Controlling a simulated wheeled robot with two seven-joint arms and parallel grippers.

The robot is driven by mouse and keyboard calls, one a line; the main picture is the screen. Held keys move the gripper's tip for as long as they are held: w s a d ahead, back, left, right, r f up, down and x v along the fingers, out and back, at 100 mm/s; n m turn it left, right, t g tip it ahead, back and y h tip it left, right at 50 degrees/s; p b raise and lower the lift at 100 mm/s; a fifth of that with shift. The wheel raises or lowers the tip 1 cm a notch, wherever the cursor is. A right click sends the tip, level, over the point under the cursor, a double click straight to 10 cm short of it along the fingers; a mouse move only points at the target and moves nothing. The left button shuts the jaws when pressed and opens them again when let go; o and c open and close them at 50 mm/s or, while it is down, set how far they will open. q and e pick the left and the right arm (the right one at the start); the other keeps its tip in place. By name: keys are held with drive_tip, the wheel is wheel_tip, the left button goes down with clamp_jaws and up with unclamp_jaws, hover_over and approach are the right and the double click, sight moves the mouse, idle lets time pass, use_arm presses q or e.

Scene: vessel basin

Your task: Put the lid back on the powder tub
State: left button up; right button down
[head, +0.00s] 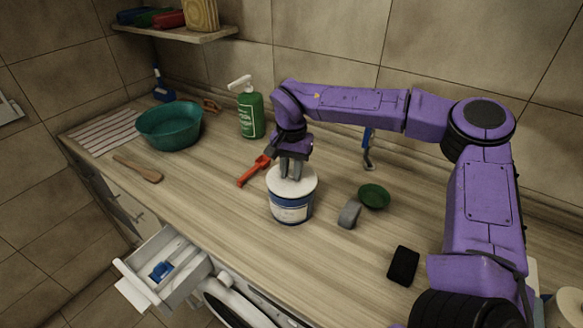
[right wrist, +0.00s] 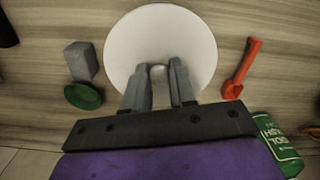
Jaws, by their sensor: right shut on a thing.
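The powder tub (head: 290,211) stands upright on the wooden counter, white with a blue band and a label. Its round white lid (head: 304,186) lies level over the tub's mouth; I cannot tell whether it is fully seated or a hair above the rim. My right gripper (head: 291,173) points down and is shut on the lid's small knob. In the right wrist view the lid (right wrist: 160,35) fills the upper middle, with the fingers of my right gripper (right wrist: 160,72) on both sides of the knob. The tub is hidden under the lid there. My left gripper is not in view.
A red scoop (head: 254,171) lies left of the tub. A grey block (head: 349,214), a green bowl (head: 374,196) and a black item (head: 403,265) lie to the right. A green bottle (head: 250,112) and a teal basin (head: 170,128) stand behind left. An open drawer (head: 165,270) juts out in front.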

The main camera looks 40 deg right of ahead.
drive_tip(key=shift+p, duration=0.5)
idle(0.6)
drive_tip(key=shift+c, duration=1.8)
unclamp_jaws()
wheel_tip(320, 180, up, 3)
drive_tip(key=p, duration=0.3)
drive_tip(key=shift+r+p, duration=0.7)
drive_tip(key=shift+r, duration=1.25)
clamp_jaws()
